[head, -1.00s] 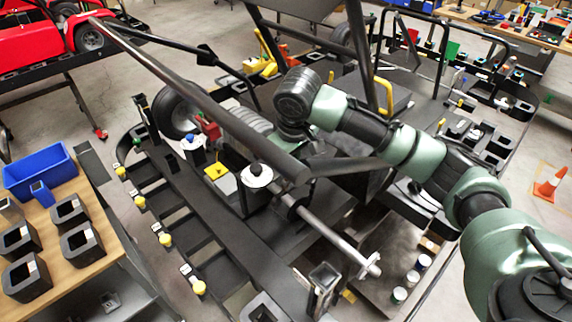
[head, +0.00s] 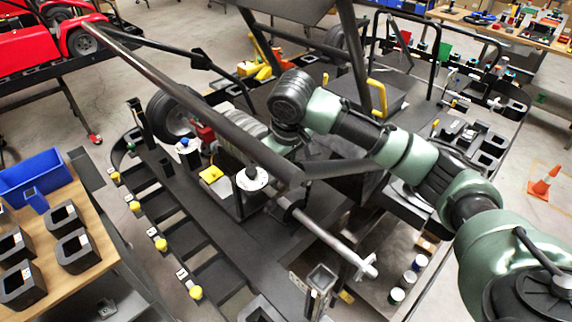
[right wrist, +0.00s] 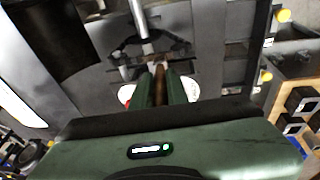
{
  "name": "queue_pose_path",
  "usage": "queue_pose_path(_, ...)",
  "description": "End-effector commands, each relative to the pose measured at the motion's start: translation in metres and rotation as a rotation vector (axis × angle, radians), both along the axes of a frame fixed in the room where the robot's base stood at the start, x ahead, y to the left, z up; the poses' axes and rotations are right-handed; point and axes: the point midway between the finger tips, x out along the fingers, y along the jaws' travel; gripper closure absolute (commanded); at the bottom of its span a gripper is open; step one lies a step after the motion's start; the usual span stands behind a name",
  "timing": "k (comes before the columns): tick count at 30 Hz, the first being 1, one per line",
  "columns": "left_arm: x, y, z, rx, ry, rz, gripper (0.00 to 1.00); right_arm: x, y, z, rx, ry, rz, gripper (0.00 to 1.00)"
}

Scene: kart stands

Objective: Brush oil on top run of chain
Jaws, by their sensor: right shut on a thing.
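My right gripper (right wrist: 160,88) is shut on a thin brown thing, likely the brush handle (right wrist: 160,82), in the right wrist view. The brush's tip cannot be made out. Dark parts of the kart's drive (right wrist: 150,52) lie just beyond the fingertips. I cannot tell the chain from them, nor whether the brush touches it. In the head view my right arm reaches from the right over the kart (head: 225,125), and its gripper is hidden behind a frame tube and machine parts. My left gripper is in neither view.
A silver axle (head: 330,235) sticks out toward the front. Black frame tubes cross above the work area. Yellow-knobbed fixtures (head: 160,244) line the stand's left edge. A wooden bench (head: 96,258) with a blue bin stands at left. An orange cone (head: 541,186) stands on the floor at right.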

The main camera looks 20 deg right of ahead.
Motion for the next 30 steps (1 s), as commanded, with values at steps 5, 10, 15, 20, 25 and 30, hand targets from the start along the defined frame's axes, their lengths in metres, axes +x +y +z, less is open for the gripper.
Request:
queue_pose_path(5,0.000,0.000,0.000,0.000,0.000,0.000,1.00,-0.003,0.008,0.000,0.000,0.001,0.001,1.00)
queue_pose_path(10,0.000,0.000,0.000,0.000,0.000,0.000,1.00,-0.004,0.012,0.000,-0.001,0.001,0.001,1.00)
queue_pose_path(15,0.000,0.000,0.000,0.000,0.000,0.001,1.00,-0.005,0.016,0.000,0.000,0.000,0.002,1.00)
queue_pose_path(20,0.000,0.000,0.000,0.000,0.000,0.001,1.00,-0.006,0.020,0.000,0.001,-0.001,0.001,1.00)
queue_pose_path(25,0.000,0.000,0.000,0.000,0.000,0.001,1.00,-0.006,0.019,-0.001,-0.001,0.001,0.001,1.00)
queue_pose_path(30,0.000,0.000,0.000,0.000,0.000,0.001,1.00,-0.006,0.014,-0.003,0.000,0.003,0.000,1.00)
